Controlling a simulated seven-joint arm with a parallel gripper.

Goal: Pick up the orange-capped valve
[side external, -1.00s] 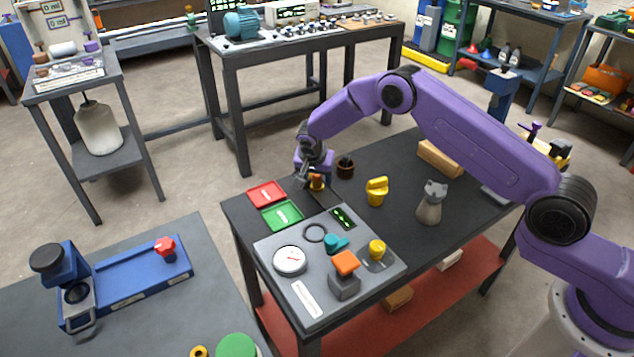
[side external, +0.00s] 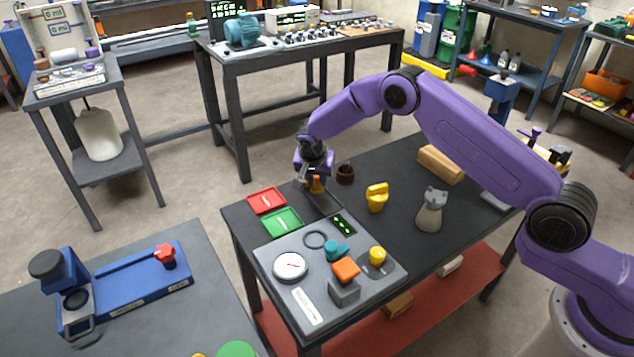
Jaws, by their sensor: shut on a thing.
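My gripper (side external: 312,180) is low over the far left part of the dark table and points down. It is shut on a small orange-topped piece, which I take to be the orange-capped valve (side external: 317,185). The fingers hide part of the piece, and I cannot tell whether it still touches the table.
A dark brown pot (side external: 345,173) stands just right of my gripper. Red (side external: 266,200) and green (side external: 282,222) trays lie to the front left. A grey panel (side external: 268,247) carries a gauge and an orange-topped block (side external: 346,270). A yellow part (side external: 377,197) and grey figure (side external: 430,207) stand right.

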